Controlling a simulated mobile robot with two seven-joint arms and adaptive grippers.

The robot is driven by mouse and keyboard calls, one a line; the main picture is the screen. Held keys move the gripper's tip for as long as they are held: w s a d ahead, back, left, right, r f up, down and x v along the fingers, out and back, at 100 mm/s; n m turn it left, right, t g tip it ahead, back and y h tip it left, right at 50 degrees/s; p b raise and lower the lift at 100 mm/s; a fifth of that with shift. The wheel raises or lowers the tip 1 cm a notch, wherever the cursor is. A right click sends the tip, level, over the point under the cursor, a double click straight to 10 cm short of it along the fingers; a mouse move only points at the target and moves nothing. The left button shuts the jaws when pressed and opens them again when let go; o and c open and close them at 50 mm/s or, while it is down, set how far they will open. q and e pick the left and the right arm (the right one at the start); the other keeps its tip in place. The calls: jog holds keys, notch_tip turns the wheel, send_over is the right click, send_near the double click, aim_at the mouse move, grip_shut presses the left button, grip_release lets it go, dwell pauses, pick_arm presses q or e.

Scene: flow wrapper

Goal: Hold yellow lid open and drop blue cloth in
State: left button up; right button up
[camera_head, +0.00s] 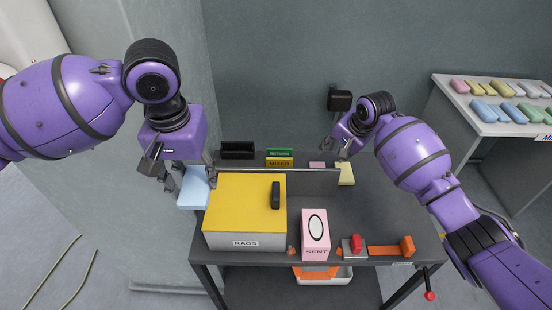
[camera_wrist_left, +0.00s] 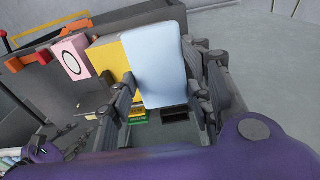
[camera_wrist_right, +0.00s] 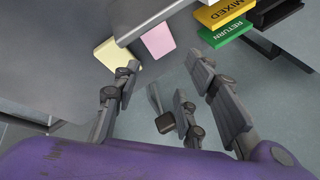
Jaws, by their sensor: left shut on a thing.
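The yellow lid (camera_head: 235,205) lies flat and closed on the grey box (camera_head: 225,241) labelled RAGS, with a black handle (camera_head: 276,195) near its right edge. My left gripper (camera_head: 192,178) is shut on the folded light blue cloth (camera_head: 194,193), beside the lid's back left corner. In the left wrist view the blue cloth (camera_wrist_left: 158,68) sits between the two fingers and covers part of the yellow lid (camera_wrist_left: 119,55). My right gripper (camera_head: 336,152) is over the back right of the table, away from the lid; its fingers are apart and empty in the right wrist view (camera_wrist_right: 165,85).
A pink SENT box (camera_head: 315,243) stands right of the RAGS box, beside a red button (camera_head: 356,243) and an orange-ended bar (camera_head: 385,250). RETURN (camera_head: 279,152) and MIXED (camera_head: 279,162) signs are behind a low rail (camera_head: 313,182). A side table (camera_head: 480,85) holds several coloured cloths.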

jog(key=s+a+r+n+g, duration=0.1)
jog(key=s+a+r+n, duration=0.15)
jog(key=a, duration=0.45)
jog(key=s+a+r+n+g, duration=0.2)
jog(key=s+a+r, duration=0.2)
jog(key=a, duration=0.2)
notch_tip(320, 180, up, 2)
jog(key=n+g+h, duration=0.2)
jog(key=n, duration=0.2)
send_over(277, 191)
notch_tip(277, 191, down, 10)
jog(key=shift+a+f, duration=0.15)
jog(key=shift+f, duration=0.1)
jog(key=shift+c, duration=0.5)
grip_shut()
jog(key=d, duration=1.5)
jog(key=shift+w, duration=0.1)
